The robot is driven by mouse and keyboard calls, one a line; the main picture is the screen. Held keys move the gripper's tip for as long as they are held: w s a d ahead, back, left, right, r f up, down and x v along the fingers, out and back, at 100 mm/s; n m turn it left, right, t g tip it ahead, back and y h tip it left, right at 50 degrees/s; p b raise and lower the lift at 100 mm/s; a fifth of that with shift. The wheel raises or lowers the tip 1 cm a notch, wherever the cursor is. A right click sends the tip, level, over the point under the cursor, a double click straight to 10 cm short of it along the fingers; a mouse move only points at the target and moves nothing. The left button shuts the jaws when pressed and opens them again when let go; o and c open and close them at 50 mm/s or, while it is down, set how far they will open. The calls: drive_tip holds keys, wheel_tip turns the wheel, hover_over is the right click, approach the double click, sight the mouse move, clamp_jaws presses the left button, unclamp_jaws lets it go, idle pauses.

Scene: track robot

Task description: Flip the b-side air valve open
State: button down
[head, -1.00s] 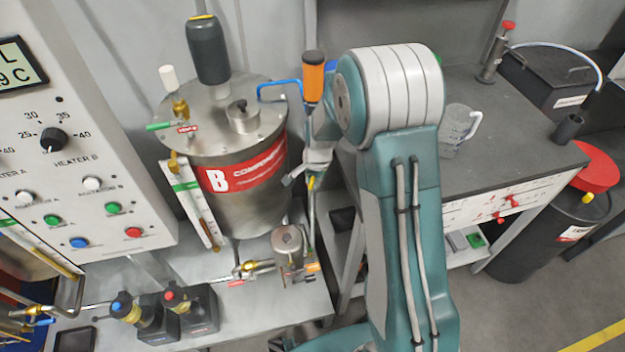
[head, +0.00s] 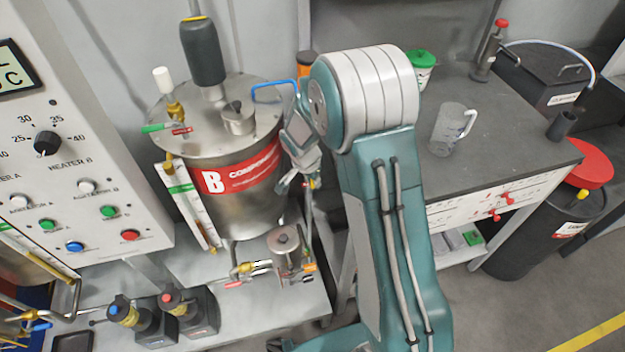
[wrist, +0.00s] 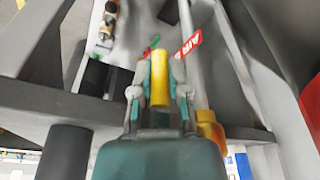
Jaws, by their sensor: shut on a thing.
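In the wrist view the air valve shows as a yellow cylindrical handle (wrist: 159,80) beside a pale pipe with a red tag (wrist: 190,45) that reads AIR and part of a further letter. My gripper (wrist: 158,85) has one finger on each side of the yellow handle and is shut on it. A small green lever (wrist: 151,46) shows just beyond the fingertips. In the head view my gripper (head: 300,182) is low beside the right side of the steel B tank (head: 245,205), partly hidden by my arm. The valve body is mostly hidden there.
A small steel pot with brass fittings (head: 284,250) stands below the B tank. A blue tank handle (head: 272,86) is close to my wrist. A dark workbench (head: 510,150) with a clear jug (head: 447,130) is right of my arm. A brass fitting (wrist: 210,128) sits right of my gripper.

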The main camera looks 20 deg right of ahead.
drive_tip(key=c, duration=0.6)
unclamp_jaws()
drive_tip(key=shift+c, duration=0.2)
drive_tip(key=shift+r, duration=0.1)
drive_tip(key=v, duration=1.1)
drive_tip(key=shift+a+r, duration=0.2)
drive_tip(key=shift+r, duration=0.15)
drive_tip(key=shift+r, duration=0.1)
drive_tip(key=s+d+r+n+t+y, duration=0.15)
drive_tip(key=s+r+n, duration=0.35)
drive_tip(key=s+r, duration=0.7)
drive_tip(key=s+r+n+t, duration=0.2)
drive_tip(key=s+n, duration=0.4)
drive_tip(key=s, duration=0.7)
drive_tip(key=shift+s+r+t+y, duration=0.35)
drive_tip(key=shift+r, duration=0.3)
